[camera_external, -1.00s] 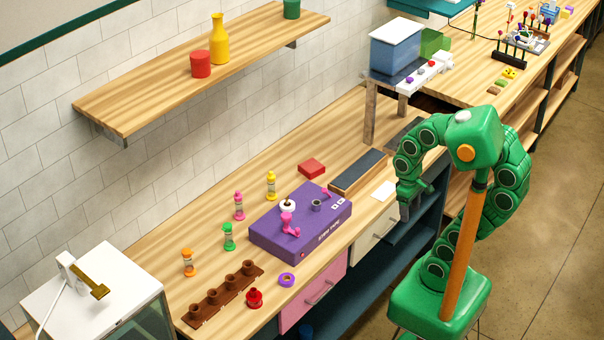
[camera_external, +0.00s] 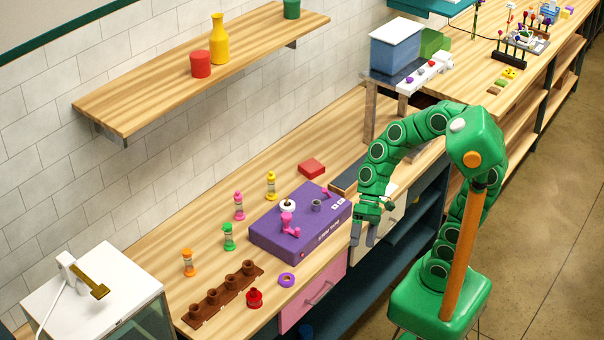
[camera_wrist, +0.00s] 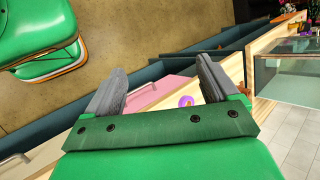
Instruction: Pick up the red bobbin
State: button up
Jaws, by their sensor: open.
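The red bobbin (camera_external: 254,298) stands upright on the wooden counter near its front edge, between the brown peg rack and the purple ring. My gripper (camera_external: 363,239) is open and empty. It points down in front of the counter edge, to the right of the purple box and well to the right of the bobbin. In the wrist view my gripper (camera_wrist: 162,84) shows its two grey fingers apart with nothing between them. I cannot make out the red bobbin in the wrist view.
A purple ring (camera_external: 287,280) lies right of the bobbin; it also shows in the wrist view (camera_wrist: 186,101). A brown peg rack (camera_external: 222,295) sits to its left. A purple box (camera_external: 300,224) with pink handles stands between bobbin and gripper. Orange (camera_external: 188,263) and green bobbins (camera_external: 228,237) stand behind.

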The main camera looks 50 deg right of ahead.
jog(key=w+a+r+m+y, duration=0.1)
jog(key=w+a+m+y, duration=0.1)
jog(key=a, duration=0.4)
jog(key=w+a+r+m+y, duration=0.1)
jog(key=w+a+r+y, duration=0.15)
jog(key=a, duration=0.25)
jog(key=m+t+y, duration=0.3)
jog(key=m+t, duration=0.2)
jog(key=m, duration=0.7)
send_over(259, 292)
jog(key=s+d, duration=0.3)
jog(key=d, duration=0.3)
notch_tip(259, 292, down, 8)
jog(key=f+m, duration=0.1)
jog(key=f, duration=0.1)
jog(key=w+f+m+h, duration=0.1)
jog(key=f+m, duration=0.1)
jog(key=f, duration=0.1)
jog(key=w+a+f+m+t, duration=0.1)
jog(key=f, duration=0.2)
jog(key=shift+w+m+h, duration=0.1)
jog(key=shift+m+h, duration=0.2)
jog(key=shift+h, duration=0.05)
jog(key=shift+a+f, duration=0.1)
jog(key=shift+f, duration=0.35)
jog(key=shift+s+x, duration=0.1)
jog(key=shift+x, duration=1.8)
jog(key=shift+s+x, duration=0.15)
jog(key=shift+x, duration=1.75)
